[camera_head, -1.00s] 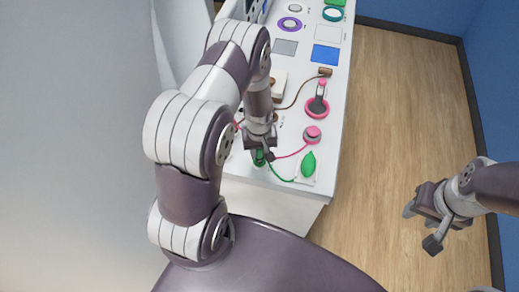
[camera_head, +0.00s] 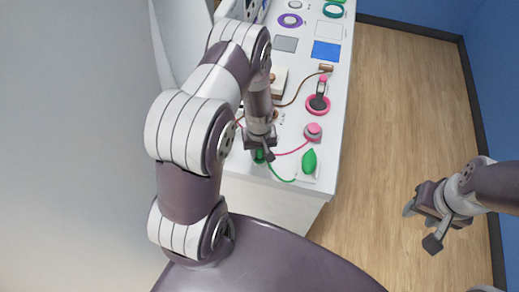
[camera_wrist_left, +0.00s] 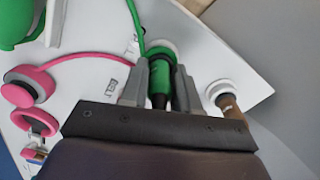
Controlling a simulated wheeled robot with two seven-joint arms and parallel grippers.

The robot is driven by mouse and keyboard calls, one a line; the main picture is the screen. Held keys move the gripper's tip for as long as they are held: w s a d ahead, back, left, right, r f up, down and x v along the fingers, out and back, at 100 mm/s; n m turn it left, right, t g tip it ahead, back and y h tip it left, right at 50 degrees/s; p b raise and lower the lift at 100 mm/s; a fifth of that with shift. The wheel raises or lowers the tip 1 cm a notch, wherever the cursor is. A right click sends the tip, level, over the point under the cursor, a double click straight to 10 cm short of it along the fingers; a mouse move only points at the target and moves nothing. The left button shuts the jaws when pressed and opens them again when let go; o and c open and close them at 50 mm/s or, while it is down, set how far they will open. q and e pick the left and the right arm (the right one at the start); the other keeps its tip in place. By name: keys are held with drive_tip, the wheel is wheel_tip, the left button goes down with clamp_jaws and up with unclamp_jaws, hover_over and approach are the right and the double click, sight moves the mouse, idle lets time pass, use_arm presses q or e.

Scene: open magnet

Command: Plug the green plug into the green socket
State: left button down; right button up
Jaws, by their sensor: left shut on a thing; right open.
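My left gripper (camera_head: 262,150) is over the near end of the white panel, shut on the green plug (camera_head: 259,157). In the left wrist view the plug (camera_wrist_left: 160,80) sits between the two grey fingers, with a green cord running up from behind it. A white ring with a green inner edge, likely the green socket (camera_wrist_left: 167,46), shows just beyond the plug. I cannot tell whether the plug is inside it. The cord leads to a green leaf-shaped piece (camera_head: 309,160) on the panel's right. My right gripper (camera_head: 421,226) is open and empty over the floor at right.
A pink button-like piece (camera_head: 313,131) with a pink cord and a pink ring (camera_head: 318,105) lie right of my left gripper. A brown plug in a white ring (camera_wrist_left: 230,105) is close beside the fingers. Blue and grey squares lie further back. The wooden floor (camera_head: 390,110) is clear.

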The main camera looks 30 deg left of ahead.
use_arm(q)
drive_tip(key=c, duration=0.8)
unclamp_jaws()
drive_tip(key=shift+o, duration=0.2)
wheel_tip(320, 180, up, 13)
drive_tip(key=shift+f+b, duration=0.15)
drive_tip(key=shift+b, duration=0.8)
drive_tip(key=s+d+r+m+t, duration=0.1)
drive_tip(key=s+d+r+m, duration=0.4)
drive_tip(key=s+r+m, duration=0.2)
drive_tip(key=shift+s+d+r+b, duration=0.2)
drive_tip(key=shift+s+b, duration=0.15)
drive_tip(key=shift+s, duration=0.6)
